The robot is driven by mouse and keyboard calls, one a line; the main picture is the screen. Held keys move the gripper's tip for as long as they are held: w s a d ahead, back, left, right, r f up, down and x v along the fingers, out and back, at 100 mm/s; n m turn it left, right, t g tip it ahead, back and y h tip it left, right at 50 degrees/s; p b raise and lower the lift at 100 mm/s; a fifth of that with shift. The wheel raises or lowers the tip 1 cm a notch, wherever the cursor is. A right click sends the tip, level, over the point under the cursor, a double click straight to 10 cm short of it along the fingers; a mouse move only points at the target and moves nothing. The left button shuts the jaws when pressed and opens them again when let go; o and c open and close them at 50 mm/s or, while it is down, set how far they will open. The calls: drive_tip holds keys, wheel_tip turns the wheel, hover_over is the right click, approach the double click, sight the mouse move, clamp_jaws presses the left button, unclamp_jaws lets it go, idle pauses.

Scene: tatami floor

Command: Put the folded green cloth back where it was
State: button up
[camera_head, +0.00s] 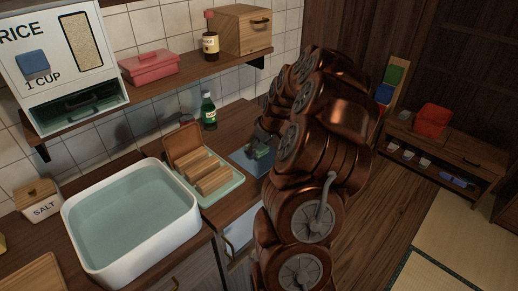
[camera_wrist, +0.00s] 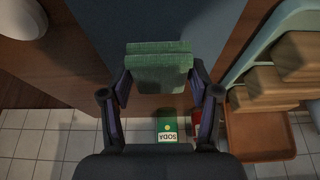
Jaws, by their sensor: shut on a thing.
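The folded green cloth (camera_wrist: 158,65) is between the two fingers of my gripper (camera_wrist: 160,88) in the wrist view. My gripper is shut on it from both sides. In the head view the cloth (camera_head: 260,151) shows as a small green patch by my gripper (camera_head: 262,141), at a blue-grey mat (camera_head: 240,162) on the counter. The mat (camera_wrist: 150,18) is behind the cloth in the wrist view. I cannot tell whether the cloth touches it. My arm hides much of the counter's right end in the head view.
A tray (camera_head: 234,184) of wooden blocks stands left of the mat. A green soda bottle (camera_head: 208,110) stands near the tiled wall. A white water-filled basin (camera_head: 185,222) is farther left. A shelf (camera_head: 160,91) with a sauce bottle (camera_head: 210,44) and wooden box (camera_head: 245,32) overhangs the counter.

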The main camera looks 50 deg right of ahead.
drive_tip(key=shift+f, duration=0.9)
drive_tip(key=shift+f, duration=0.25)
drive_tip(key=o, duration=1.1)
drive_tip(key=shift+r, duration=0.1)
